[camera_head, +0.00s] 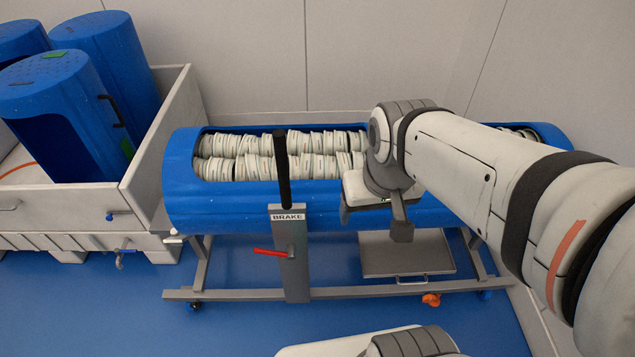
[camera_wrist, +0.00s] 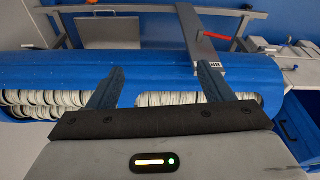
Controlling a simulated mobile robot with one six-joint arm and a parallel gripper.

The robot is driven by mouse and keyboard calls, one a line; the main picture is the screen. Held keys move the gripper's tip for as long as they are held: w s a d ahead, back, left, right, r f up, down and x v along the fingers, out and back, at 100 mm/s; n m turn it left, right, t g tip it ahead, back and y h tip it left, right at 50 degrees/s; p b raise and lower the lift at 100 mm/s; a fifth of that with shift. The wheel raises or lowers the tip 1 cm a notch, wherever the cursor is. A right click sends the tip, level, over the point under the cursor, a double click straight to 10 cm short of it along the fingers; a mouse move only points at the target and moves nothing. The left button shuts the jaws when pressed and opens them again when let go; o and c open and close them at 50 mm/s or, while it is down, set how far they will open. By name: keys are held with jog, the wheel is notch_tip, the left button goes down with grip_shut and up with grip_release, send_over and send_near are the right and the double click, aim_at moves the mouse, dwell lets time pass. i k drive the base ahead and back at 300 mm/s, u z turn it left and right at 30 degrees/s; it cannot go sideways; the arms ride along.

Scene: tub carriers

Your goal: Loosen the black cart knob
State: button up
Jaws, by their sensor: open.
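I cannot clearly make out a black knob on the cart in either view. The cart is a grey frame (camera_head: 240,294) carrying a long blue tub (camera_head: 190,199). An orange knob (camera_head: 431,299) sits on its lower front rail. Black shows on the upright lever grip (camera_head: 282,170) above the post marked BRAKE (camera_head: 297,260). My gripper (camera_wrist: 158,80) is open, with nothing seen between its fingers. In the head view it hangs in front of the tub, right of the brake post; some of the cart is hidden behind my arm.
A red handle (camera_head: 271,253) sticks out from the brake post; it also shows in the wrist view (camera_wrist: 217,36). A grey tray (camera_head: 408,254) hangs under the tub. White rolls (camera_head: 255,167) fill the tub. A grey bin (camera_head: 146,197) with blue drums (camera_head: 58,115) stands left.

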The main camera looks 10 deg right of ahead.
aim_at(196, 304)
jog(key=u, duration=0.65)
jog(key=k, duration=1.15)
jog(key=u, duration=0.65)
jog(key=i, duration=1)
jog(key=z, duration=0.05)
